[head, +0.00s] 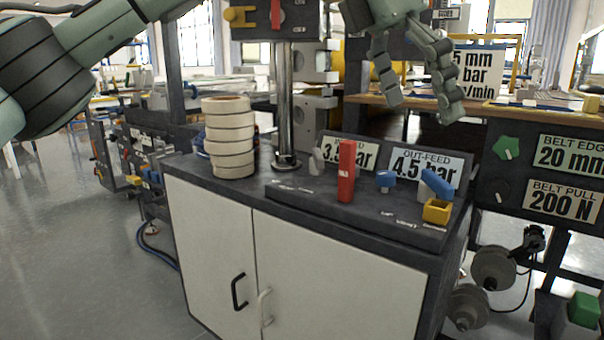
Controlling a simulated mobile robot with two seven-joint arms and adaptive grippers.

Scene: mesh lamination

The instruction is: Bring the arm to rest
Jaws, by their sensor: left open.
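My left arm comes in from the upper left, and its green-grey gripper (415,85) hangs at the top, right of centre. Its two segmented fingers point down and stand apart with nothing between them. It is in the air above the control panel (350,207) on the cabinet top, apart from the panel's knobs and levers. My right gripper is not in this view.
The cabinet (290,262) has white doors with two handles. A stack of cream rolls (229,140) stands at its left beside a metal post (285,105). A red lever (346,171), a blue lever (436,182) and a yellow block (437,211) rise from the panel.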

